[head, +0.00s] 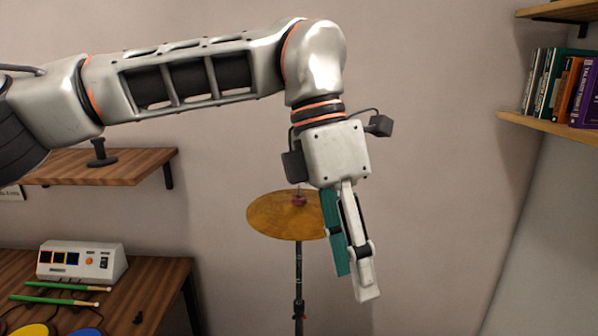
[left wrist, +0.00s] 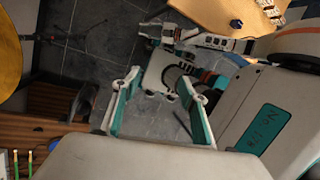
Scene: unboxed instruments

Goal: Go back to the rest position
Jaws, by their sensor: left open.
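My left gripper (head: 355,284) hangs from the raised left arm in the middle of the head view, pointing down. Its jaws are open and hold nothing. From this angle it overlaps the right edge of the yellow cymbal (head: 272,215), which stands on a dark stand; I cannot tell how far apart they are. In the left wrist view the gripper (left wrist: 160,82) shows its two green-lined fingers spread, with grey floor tiles and parts of my own body beyond. My right gripper does not show in the head view; pale arm parts at the top of the wrist view may include it, unclearly.
A wooden table (head: 155,290) at lower left bears a white drum module (head: 82,262), green drumsticks (head: 62,287) and coloured pads. A wall shelf (head: 110,165) is above it. A bookshelf (head: 545,122) is at upper right. The space right of the gripper looks clear.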

